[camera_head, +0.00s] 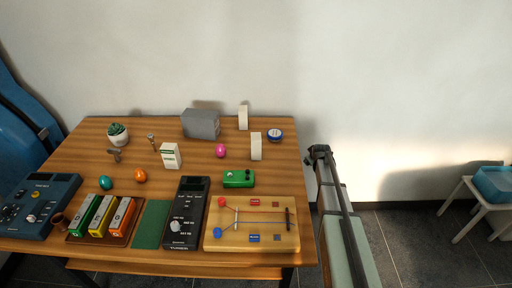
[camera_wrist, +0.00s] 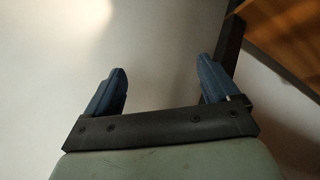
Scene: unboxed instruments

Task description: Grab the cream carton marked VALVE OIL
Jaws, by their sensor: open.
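A small cream-white carton with green print (camera_head: 171,156) stands upright on the table, left of the middle; its lettering is too small to read, but it looks like the one marked VALVE OIL. Two plain pale upright blocks or cartons, one at the back (camera_head: 243,117) and one nearer (camera_head: 256,147), stand to its right with no readable marking. My gripper (camera_head: 319,150) is beyond the table's right edge, well apart from the carton. In the wrist view my gripper (camera_wrist: 162,82) has its two blue fingers spread with nothing between them.
A small metal item (camera_head: 151,141) stands just left of the carton.

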